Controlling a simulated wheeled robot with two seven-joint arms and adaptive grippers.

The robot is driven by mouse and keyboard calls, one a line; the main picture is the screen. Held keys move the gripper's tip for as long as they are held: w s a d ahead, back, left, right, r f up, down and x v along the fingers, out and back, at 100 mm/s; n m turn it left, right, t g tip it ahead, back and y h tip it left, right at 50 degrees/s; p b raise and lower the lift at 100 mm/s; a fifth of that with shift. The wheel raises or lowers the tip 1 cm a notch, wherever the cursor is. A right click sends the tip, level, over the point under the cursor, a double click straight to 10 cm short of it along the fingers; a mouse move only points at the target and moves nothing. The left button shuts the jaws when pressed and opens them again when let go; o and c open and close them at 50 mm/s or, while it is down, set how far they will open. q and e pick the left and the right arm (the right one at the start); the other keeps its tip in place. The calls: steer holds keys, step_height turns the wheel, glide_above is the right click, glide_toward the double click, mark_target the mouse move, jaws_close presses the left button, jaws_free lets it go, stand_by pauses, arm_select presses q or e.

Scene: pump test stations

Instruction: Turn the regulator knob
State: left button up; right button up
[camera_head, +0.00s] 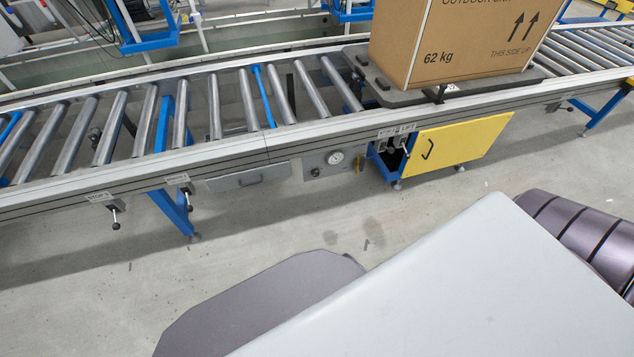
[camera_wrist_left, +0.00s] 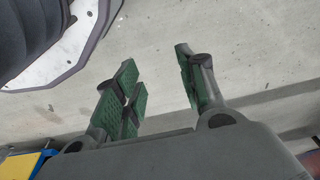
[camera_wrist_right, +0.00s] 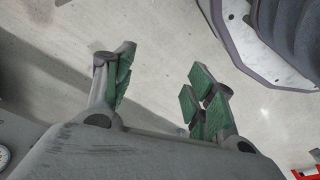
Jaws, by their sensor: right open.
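The regulator panel (camera_head: 322,164) is a grey plate on the front side of the conveyor, with a round white gauge (camera_head: 335,158) on it. A small dark knob (camera_head: 315,171) sits on the panel to the left of the gauge. In the left wrist view my left gripper (camera_wrist_left: 157,62) is open and empty above the floor. In the right wrist view my right gripper (camera_wrist_right: 160,62) is open and empty, also over bare floor. Part of a white gauge face (camera_wrist_right: 4,156) shows at that view's left edge. Neither gripper shows in the head view.
A roller conveyor (camera_head: 215,105) crosses the view, with a large cardboard box (camera_head: 450,40) on a dark plate. Below it are a yellow door (camera_head: 458,145), a drawer (camera_head: 248,180) and small levers (camera_head: 187,193). The floor in front is clear.

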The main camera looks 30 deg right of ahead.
arm_select(q)
steer(key=w+r+t+b, duration=0.1)
steer(key=w+r+b, duration=0.4)
steer(key=b, duration=1.5)
arm_select(e)
steer(key=w+d+r+t, duration=0.1)
steer(key=w+r+t, duration=0.1)
steer(key=w+r, duration=0.4)
arm_select(q)
steer(key=s+d+f+t+h+b, duration=0.2)
steer(key=d+f+t+h+b, duration=0.1)
steer(key=d+f, duration=0.4)
steer(key=shift+d+n+h, duration=0.3)
steer(key=shift+d+h, duration=0.5)
steer(key=shift+d, duration=0.75)
arm_select(e)
steer(key=w+d+f+m+t+h, duration=0.1)
steer(key=w+d+f+t, duration=0.2)
steer(key=w, duration=0.6)
steer(key=w+d+f+m+t+h, duration=0.1)
steer(key=w+d+f+m+t, duration=0.1)
steer(key=w+d+t, duration=0.3)
steer(key=w+d+f+m+t+h, duration=0.1)
steer(key=w+d+t, duration=0.4)
steer(key=w, duration=0.8)
steer(key=shift+w+d+f+m+h, duration=0.25)
steer(key=shift+d+f+h, duration=0.35)
steer(key=shift+d+f, duration=0.95)
steer(key=shift+d+r, duration=0.15)
steer(key=shift+r, duration=0.05)
